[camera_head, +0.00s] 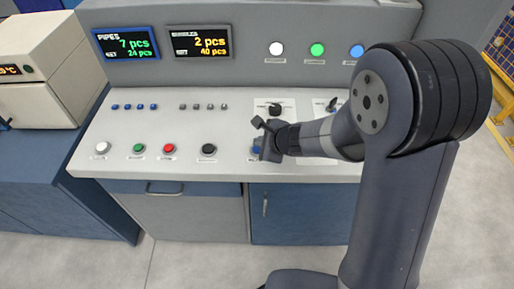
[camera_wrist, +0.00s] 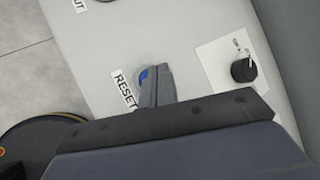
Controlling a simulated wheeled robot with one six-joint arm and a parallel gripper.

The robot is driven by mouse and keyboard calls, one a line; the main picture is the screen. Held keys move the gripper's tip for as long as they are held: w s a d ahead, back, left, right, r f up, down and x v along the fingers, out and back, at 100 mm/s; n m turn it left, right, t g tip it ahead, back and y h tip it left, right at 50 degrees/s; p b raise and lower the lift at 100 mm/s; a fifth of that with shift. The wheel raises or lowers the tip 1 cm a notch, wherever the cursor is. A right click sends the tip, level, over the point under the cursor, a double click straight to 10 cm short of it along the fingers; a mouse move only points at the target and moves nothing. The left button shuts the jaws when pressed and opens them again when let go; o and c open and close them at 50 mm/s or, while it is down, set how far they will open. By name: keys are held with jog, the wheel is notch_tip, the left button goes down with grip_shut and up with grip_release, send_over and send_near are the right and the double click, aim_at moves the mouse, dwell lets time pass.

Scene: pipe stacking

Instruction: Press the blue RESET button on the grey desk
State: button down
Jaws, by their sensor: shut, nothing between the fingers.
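The blue RESET button (camera_head: 256,149) is near the front edge of the grey desk (camera_head: 110,130), right of the black button, and is partly hidden by my gripper. In the wrist view only a blue sliver of the button (camera_wrist: 144,75) shows beside the fingertips, next to the RESET label (camera_wrist: 124,89). My gripper (camera_head: 266,151) is shut and empty, with its fingers over or at the button. In the wrist view the shut fingers (camera_wrist: 157,84) cover most of it. I cannot tell whether they touch it.
White (camera_head: 102,148), green (camera_head: 139,148), red (camera_head: 169,148) and black (camera_head: 208,150) buttons line the front edge to the left. A black knob (camera_head: 275,109) stands behind my gripper and also shows in the wrist view (camera_wrist: 243,69). Two displays are on the panel behind.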

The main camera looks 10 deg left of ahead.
jog(key=shift+f+b, duration=0.4)
jog(key=shift+b, duration=0.05)
jog(key=shift+f+b, duration=0.35)
jog(key=shift+b, duration=0.1)
dwell(0.5)
dwell(0.4)
jog(key=shift+r+p, duration=0.6)
jog(key=shift+r, duration=0.2)
jog(key=shift+r+p, duration=2.15)
jog(key=shift+r, duration=0.4)
jog(key=shift+f, duration=0.1)
jog(key=shift+f+b, duration=0.75)
jog(key=shift+f, duration=0.1)
jog(key=shift+p, duration=0.75)
